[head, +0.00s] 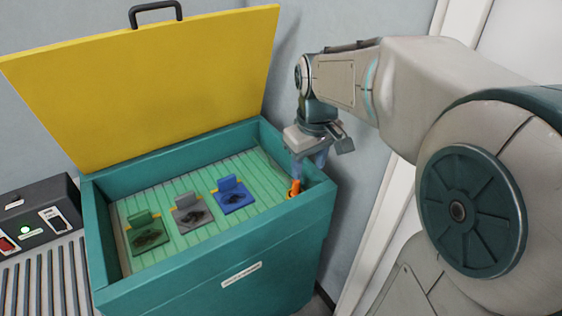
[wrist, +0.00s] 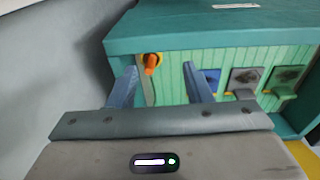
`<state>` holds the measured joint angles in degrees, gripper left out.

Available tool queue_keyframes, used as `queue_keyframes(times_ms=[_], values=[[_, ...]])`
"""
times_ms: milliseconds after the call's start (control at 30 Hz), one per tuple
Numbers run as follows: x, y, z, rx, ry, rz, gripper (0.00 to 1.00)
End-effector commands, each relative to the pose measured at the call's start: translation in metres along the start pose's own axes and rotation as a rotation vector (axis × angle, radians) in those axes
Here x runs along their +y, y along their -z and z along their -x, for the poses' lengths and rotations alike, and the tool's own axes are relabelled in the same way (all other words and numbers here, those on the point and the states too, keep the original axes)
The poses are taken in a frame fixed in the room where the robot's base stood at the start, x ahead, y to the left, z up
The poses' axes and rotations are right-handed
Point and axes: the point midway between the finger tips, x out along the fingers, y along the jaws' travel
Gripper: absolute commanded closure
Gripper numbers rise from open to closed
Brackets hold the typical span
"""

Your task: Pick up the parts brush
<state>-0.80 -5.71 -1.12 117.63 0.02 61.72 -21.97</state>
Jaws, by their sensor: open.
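An orange thing that looks like the parts brush's handle (head: 295,187) stands at the right end inside the teal box, close to its wall. I see no clear contact, and nothing is held.
The teal box (head: 220,258) has its yellow lid (head: 150,85) raised at the back. Green (head: 148,236), grey (head: 190,212) and blue (head: 234,199) plates with dark marks lie on its ribbed floor. A dark control unit (head: 38,212) and slatted surface (head: 45,275) are at left.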

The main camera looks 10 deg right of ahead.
Motion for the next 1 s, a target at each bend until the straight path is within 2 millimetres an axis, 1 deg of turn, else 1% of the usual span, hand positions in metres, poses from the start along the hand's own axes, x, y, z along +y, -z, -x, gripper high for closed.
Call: queue_keyframes(times_ms=[33,100,200,300,400,467,567,800,900,1000], values=[[0.007,0.018,-0.010,-0.020,0.008,0.049,0.55],[0.016,0.038,-0.016,-0.042,0.020,0.121,0.55],[0.025,0.062,-0.025,-0.067,0.035,0.209,0.55],[0.031,0.078,-0.032,-0.084,0.046,0.273,0.55],[0.034,0.087,-0.036,-0.092,0.053,0.312,0.55],[0.035,0.090,-0.039,-0.096,0.056,0.325,0.55],[0.034,0.090,-0.051,-0.100,0.059,0.332,0.55],[0.032,0.084,-0.098,-0.100,0.059,0.331,0.55],[0.031,0.083,-0.112,-0.099,0.058,0.330,0.55],[0.031,0.083,-0.120,-0.097,0.057,0.330,0.55]])
